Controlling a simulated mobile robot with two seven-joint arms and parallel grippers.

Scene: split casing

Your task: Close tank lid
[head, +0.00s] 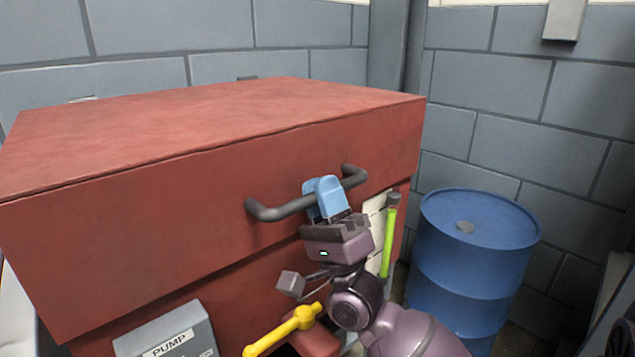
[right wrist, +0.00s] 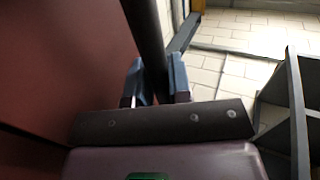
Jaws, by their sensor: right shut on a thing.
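The tank lid (head: 240,130) is a large red box-shaped cover in the head view, with a dark bar handle (head: 272,212) on its front face. My right gripper (head: 325,197) is shut on the handle near its right part, with blue fingers around the bar. In the right wrist view the dark handle bar (right wrist: 147,45) runs between the two blue fingertips (right wrist: 157,80). The lid sits over the red tank body (head: 260,270), and a seam runs between them. The fingers hide part of the bar. My left gripper is not in view.
A grey box labelled PUMP (head: 170,335) and a yellow lever (head: 285,330) are at the tank's lower front. A green-yellow rod (head: 388,240) stands at its right. A blue barrel (head: 470,260) stands right of the tank. Grey block walls (head: 490,90) are behind.

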